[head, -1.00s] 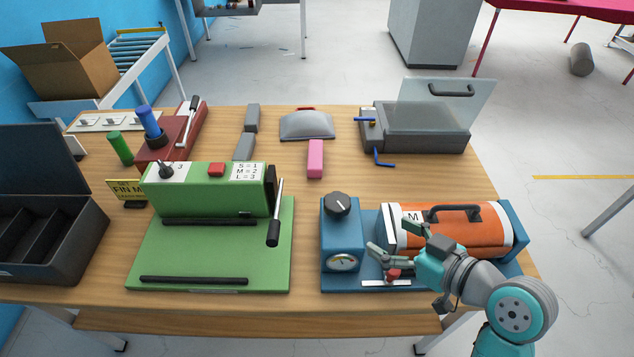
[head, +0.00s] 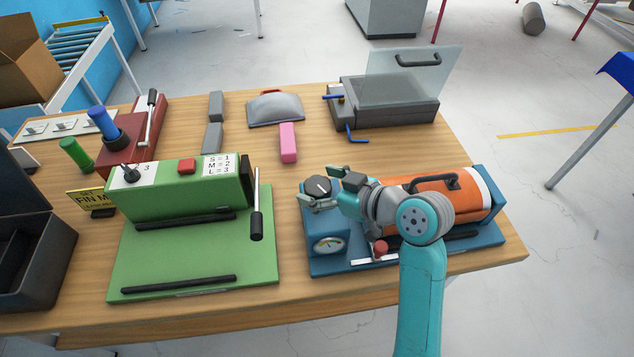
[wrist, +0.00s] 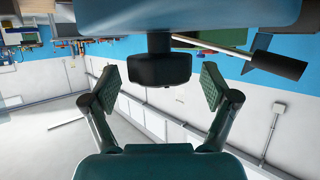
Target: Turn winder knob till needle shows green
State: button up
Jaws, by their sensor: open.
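The winder is a blue box (head: 319,222) at the table's right front. The dark round winder knob (head: 318,184) with a light pointer mark is on its top. A small gauge (head: 329,244) sits on its front; its needle is too small to read. My gripper (head: 322,189) is open at the knob's height, its fingers on either side of the knob. In the wrist view, the black knob (wrist: 158,65) lies between my open gripper's fingers (wrist: 160,85), with visible gaps on both sides. The picture there looks upside down.
An orange roll (head: 440,190) lies right of the winder, partly behind my arm. A red ball-topped lever (head: 380,248) stands in front. Left is a green press (head: 190,245) with a black-handled lever (head: 257,225). A pink block (head: 288,142) lies behind the winder.

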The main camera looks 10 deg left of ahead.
jog(key=shift+w+a+f, duration=0.15)
jog(key=shift+w+a, duration=0.05)
jog(key=shift+a, duration=0.1)
jog(key=shift+c, duration=0.3)
jog(key=c, duration=1.1)
jog(key=shift+s+m+t, duration=0.1)
jog(key=shift+m+t, duration=0.3)
jog(key=shift+a+m+t+h, duration=0.1)
jog(key=shift+m+t+h, duration=0.9)
jog(key=shift+h, duration=0.1)
jog(key=m+t+h, duration=0.2)
jog(key=m+h, duration=0.2)
jog(key=shift+t, duration=0.4)
jog(key=m+t+h, duration=0.1)
jog(key=m+h, duration=0.3)
jog(key=shift+h, duration=0.3)
jog(key=shift+m+g+h, duration=0.3)
jog(key=shift+m+h, duration=1.7)
jog(key=shift+h, duration=0.1)
